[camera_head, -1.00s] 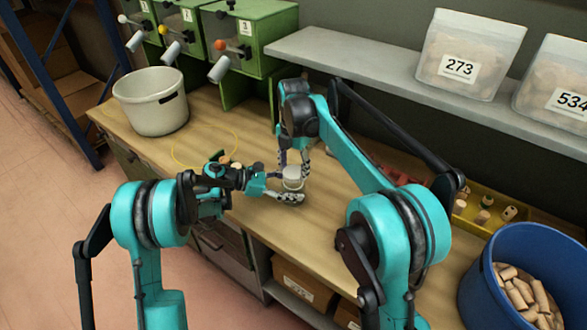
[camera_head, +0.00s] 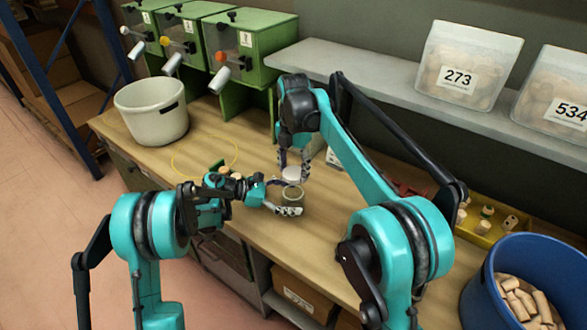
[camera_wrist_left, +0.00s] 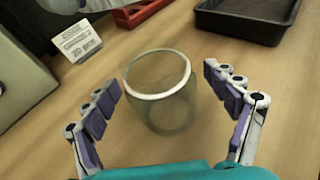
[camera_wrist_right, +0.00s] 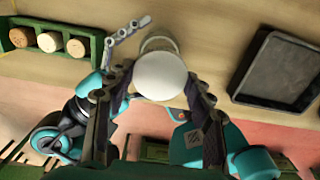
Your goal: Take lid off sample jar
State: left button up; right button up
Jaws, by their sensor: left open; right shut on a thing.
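The sample jar (camera_head: 292,197) is clear glass and stands upright on the bench. Its open mouth faces up in the left wrist view (camera_wrist_left: 160,92). The white round lid (camera_head: 290,173) is off the jar, up and slightly behind its rim in the head view. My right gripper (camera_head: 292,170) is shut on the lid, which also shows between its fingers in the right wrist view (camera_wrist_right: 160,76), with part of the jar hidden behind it. My left gripper (camera_head: 285,198) is open, with one finger on each side of the jar; in the left wrist view gaps show beside the glass.
A dark tray (camera_wrist_right: 285,72) lies near the jar. A small printed card (camera_wrist_left: 77,41) stands behind it. The front bench strip is clear.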

pick_arm(q)
jog(key=v, duration=1.2)
